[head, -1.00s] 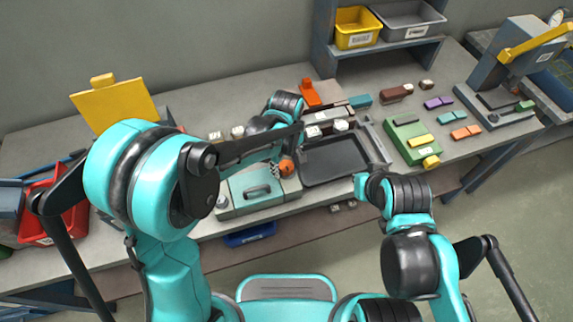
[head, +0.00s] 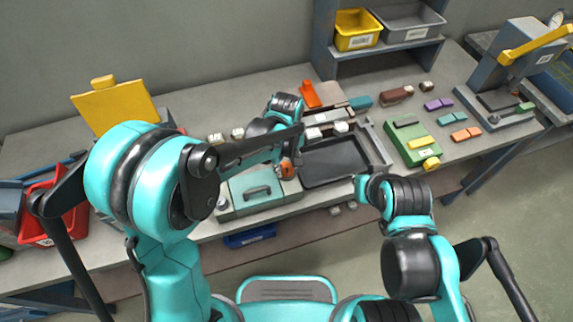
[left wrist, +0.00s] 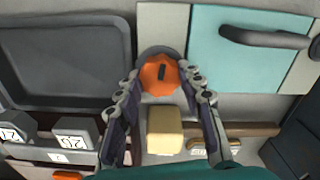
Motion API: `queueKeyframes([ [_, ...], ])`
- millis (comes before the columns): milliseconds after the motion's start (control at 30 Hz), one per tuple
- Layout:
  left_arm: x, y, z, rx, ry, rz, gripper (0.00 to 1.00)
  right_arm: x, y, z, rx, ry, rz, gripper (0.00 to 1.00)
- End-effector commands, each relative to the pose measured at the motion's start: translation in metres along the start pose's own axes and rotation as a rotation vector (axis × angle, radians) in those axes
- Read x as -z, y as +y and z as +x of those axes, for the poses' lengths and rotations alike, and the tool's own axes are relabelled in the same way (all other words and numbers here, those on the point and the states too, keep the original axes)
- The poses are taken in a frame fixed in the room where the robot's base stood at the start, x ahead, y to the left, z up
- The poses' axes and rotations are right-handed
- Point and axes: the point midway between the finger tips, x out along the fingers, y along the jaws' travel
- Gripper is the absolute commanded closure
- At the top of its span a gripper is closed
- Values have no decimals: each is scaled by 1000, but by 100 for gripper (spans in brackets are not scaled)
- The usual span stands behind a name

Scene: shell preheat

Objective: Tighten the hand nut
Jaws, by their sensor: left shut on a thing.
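The hand nut is an orange lobed knob (left wrist: 160,76) with a dark slot-like mark on top. It sits on a dark round base between the black tray and the teal lid. In the head view the orange nut (head: 288,170) shows partly beside my left wrist. My left gripper (left wrist: 163,80) reaches in with one finger on each side of the nut and is shut on it. In the head view its fingers are mostly hidden by my arm. My right arm shows at the right, but its gripper cannot be made out.
The empty black tray (head: 335,179) lies right of the nut, and the teal lid with a dark handle (head: 250,204) lies left. A pale yellow block (left wrist: 164,132) shows between my fingers. A green box (head: 412,153) stands farther right.

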Motion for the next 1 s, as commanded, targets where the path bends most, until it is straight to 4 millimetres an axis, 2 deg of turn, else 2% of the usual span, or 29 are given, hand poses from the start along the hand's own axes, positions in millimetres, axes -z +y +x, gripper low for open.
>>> queueKeyframes([
  [1000,0,0,0,0,0,944,91,0,0,-1,0,0,0,100],
])
